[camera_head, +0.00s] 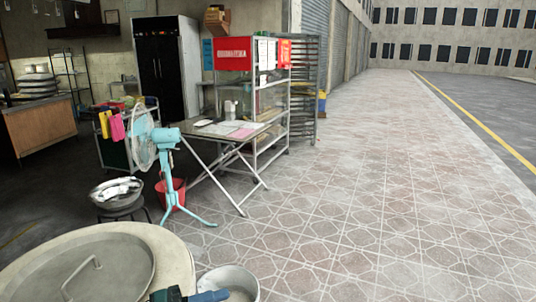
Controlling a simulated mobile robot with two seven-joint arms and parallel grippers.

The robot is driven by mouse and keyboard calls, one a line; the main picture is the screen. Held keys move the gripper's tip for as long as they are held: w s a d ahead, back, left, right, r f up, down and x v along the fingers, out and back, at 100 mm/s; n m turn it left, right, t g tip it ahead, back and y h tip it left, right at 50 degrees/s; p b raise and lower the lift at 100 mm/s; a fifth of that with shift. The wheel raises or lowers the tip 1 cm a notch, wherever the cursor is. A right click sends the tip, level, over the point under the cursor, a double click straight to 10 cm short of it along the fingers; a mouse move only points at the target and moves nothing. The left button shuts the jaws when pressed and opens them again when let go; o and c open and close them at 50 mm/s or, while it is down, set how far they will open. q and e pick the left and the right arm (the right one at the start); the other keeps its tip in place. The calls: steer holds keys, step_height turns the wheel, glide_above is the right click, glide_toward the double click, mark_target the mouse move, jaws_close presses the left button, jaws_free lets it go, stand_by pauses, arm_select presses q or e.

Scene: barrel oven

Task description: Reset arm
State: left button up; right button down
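Neither of my grippers can be made out in the head view. The round barrel oven (174,257) stands at the bottom left, with a pale, thick rim. A grey metal lid (115,266) with a raised bar handle lies on its top. A dark and blue object (190,296) shows at the bottom edge, overlapping a metal bowl (241,280) beside the oven. It is cut off by the frame, and I cannot tell what it is.
A light-blue standing fan (166,137), a red bucket (171,191) and a pan on a stool (118,200) stand beyond the oven. A folding table (222,130) and a shelf rack (270,105) are behind. The tiled pavement (380,190) at right is clear.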

arm_select(q)
steer(key=s+a+f+n+t+y+p, duration=0.1)
steer(key=s+f+n+y, duration=0.6)
steer(key=n, duration=0.7)
steer(key=s+a+f+n+t+y+p, duration=0.1)
steer(key=s+f+n+y, duration=0.6)
steer(key=n, duration=0.7)
step_height(320, 180, down, 2)
steer(key=shift+s+a+f+t, duration=0.25)
steer(key=shift+s+a+t, duration=0.4)
steer(key=shift+a+t, duration=0.4)
steer(key=shift+d, duration=0.15)
